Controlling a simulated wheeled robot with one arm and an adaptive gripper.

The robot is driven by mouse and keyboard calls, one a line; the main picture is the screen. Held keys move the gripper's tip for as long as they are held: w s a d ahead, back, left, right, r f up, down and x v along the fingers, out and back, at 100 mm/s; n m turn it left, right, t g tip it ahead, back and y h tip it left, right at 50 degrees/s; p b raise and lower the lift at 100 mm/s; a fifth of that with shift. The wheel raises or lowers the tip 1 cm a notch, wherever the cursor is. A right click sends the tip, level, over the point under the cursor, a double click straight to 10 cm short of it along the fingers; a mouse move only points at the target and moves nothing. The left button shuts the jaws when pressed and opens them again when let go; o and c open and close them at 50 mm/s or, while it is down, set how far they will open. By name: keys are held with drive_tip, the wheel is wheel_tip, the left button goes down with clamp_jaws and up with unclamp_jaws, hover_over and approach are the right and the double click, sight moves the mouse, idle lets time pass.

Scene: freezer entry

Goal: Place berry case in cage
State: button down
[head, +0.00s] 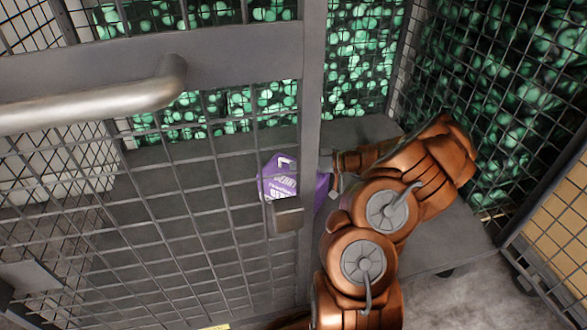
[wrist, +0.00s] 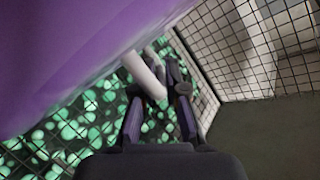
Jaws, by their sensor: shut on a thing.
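The purple berry case (head: 279,177), with white lettering, is inside the wire cage (head: 313,75), seen through the mesh beside the door's upright post. My gripper (head: 330,184) is shut on the case; the post partly hides both. In the wrist view the case's purple side (wrist: 75,50) fills the upper left, close to the camera. My gripper's fingers (wrist: 158,118) show below a pale bar-like part, which I take to be the case's handle (wrist: 147,75). I cannot tell whether the case touches the cage floor (head: 170,215).
A grey door handle (head: 100,105) juts out at the upper left, and a latch block (head: 288,215) sits on the post. Mesh walls (head: 500,100) stand at the back and right, with green-patterned surfaces behind. The grey floor left of the case is bare.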

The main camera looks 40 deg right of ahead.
drive_tip(key=shift+d, duration=1.55)
drive_tip(key=c, duration=1.1)
unclamp_jaws()
drive_tip(key=shift+c, duration=0.2)
drive_tip(key=v, duration=1.2)
